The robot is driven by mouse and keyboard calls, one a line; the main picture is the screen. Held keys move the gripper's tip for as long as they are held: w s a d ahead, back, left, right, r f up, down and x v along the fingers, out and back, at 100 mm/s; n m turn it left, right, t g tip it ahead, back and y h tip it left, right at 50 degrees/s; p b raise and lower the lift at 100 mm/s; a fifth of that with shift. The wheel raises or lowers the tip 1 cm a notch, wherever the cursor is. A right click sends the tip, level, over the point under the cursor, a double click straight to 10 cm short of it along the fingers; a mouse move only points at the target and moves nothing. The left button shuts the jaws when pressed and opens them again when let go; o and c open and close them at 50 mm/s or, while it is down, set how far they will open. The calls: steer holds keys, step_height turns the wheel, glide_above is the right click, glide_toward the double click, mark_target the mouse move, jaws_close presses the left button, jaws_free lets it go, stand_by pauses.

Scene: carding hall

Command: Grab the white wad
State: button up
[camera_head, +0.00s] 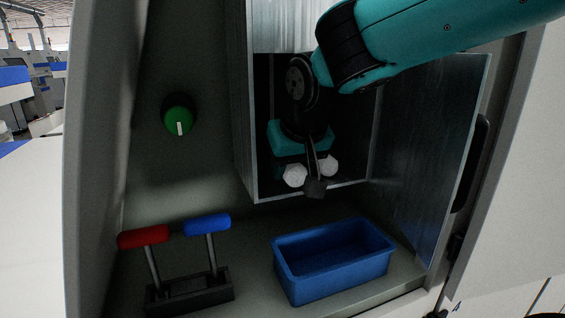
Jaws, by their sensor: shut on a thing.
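A white wad shows as two pale lumps, a left lump (294,176) and a right lump (329,166), on either side of a dark finger of my gripper (314,180). I cannot tell whether the lumps are one piece, since the finger hides the middle. My gripper is shut on the white wad, inside the front of an open metal compartment (250,150). My teal and black arm reaches in from the upper right and hides part of the compartment.
A blue bin (331,283) with an empty-looking inside stands below the compartment. A red-handled lever (143,236) and a blue-handled lever (207,224) stand at the lower left. A green knob (178,118) is on the back wall. An open metal door (425,165) bounds the right side.

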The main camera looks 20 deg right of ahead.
steer(key=s+p, duration=0.5)
steer(key=s, duration=0.9)
